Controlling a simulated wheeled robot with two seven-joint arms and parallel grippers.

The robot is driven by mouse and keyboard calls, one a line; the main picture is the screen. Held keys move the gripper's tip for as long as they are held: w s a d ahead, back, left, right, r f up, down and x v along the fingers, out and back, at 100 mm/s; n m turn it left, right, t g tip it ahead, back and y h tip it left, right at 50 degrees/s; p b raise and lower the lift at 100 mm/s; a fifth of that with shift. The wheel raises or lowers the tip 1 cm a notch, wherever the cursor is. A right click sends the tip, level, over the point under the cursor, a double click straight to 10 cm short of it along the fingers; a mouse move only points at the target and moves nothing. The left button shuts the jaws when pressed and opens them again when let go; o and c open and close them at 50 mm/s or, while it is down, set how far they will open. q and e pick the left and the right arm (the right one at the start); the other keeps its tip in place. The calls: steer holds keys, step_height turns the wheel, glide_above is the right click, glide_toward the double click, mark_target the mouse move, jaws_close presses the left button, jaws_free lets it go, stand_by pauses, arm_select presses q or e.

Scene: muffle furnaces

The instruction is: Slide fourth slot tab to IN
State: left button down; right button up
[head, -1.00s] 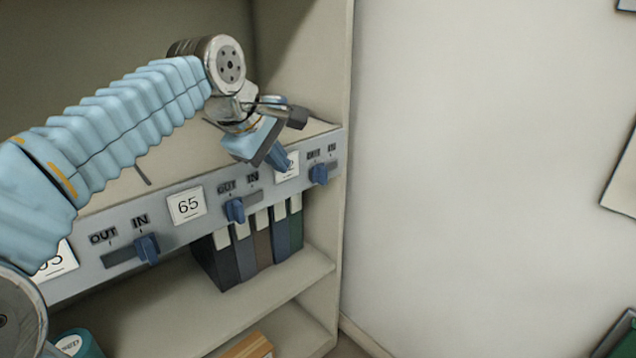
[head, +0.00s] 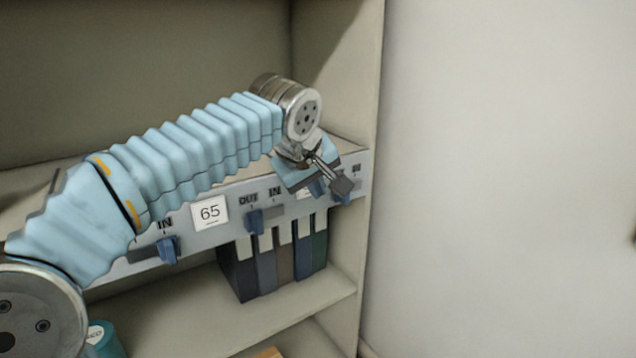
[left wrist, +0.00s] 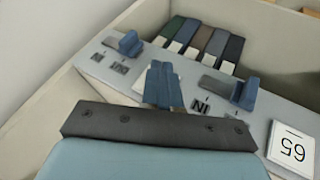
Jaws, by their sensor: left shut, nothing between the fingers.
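A grey panel (head: 190,232) along a shelf edge carries OUT/IN slots with blue tabs. The rightmost slot's tab (head: 342,198), apparently the fourth, is partly hidden by my gripper in the head view. In the left wrist view this tab (left wrist: 130,43) shows at the left, at the OUT end of its slot. My left gripper (head: 317,187) is shut and empty in front of the panel, left of that tab. In the left wrist view its blue fingers (left wrist: 162,85) lie between two tabs, apart from both. My right gripper is not in view.
Another blue tab (head: 255,222) sits at OUT, right of the 65 card (head: 209,212). A further tab (head: 168,249) is near IN at the left. Several binders (head: 285,262) stand below the panel. The cabinet side wall (head: 367,90) rises close to the right.

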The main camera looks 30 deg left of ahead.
mark_target(335, 195)
arm_select(q)
steer(key=w+f, duration=0.1)
steer(key=w, duration=0.1)
steer(key=w+f, duration=0.4)
steer(key=shift+w+d, duration=0.1)
steer(key=shift+w, duration=0.15)
steer(key=shift+w+d, duration=0.15)
steer(key=shift+w, duration=0.25)
steer(key=w, duration=0.1)
steer(key=w+d+p, duration=0.1)
steer(key=w, duration=0.1)
steer(key=w+d, duration=0.1)
steer(key=shift+w+p, duration=0.35)
